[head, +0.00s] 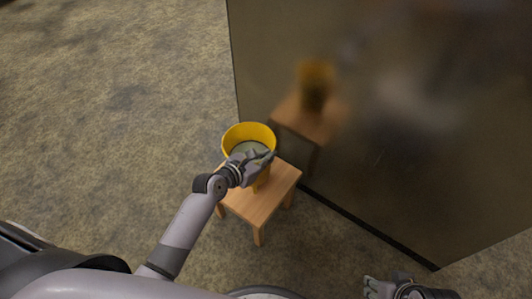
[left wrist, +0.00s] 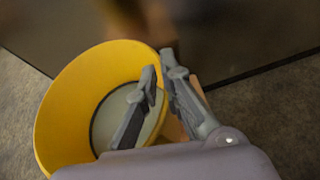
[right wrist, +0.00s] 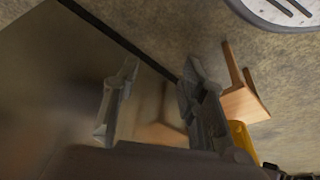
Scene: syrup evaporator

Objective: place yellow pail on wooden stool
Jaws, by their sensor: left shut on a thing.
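The yellow pail (head: 240,131) is upright over the back part of the wooden stool (head: 258,206), with a pale round area inside it. My left gripper (head: 262,155) is shut on the pail's rim. In the left wrist view one finger is inside the pail (left wrist: 70,95) and one outside, with the left gripper (left wrist: 159,66) at the rim. My right gripper (right wrist: 158,82) is open and empty, away from the stool. The right wrist view shows part of the stool (right wrist: 243,104) and pail (right wrist: 241,139); whether the pail's base touches the seat is unclear.
A large dark, shiny panel (head: 400,120) stands close behind and right of the stool, with blurred reflections of stool and pail. Its lower edge runs along the floor just beside the stool. The mottled floor (head: 110,100) is clear to the left.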

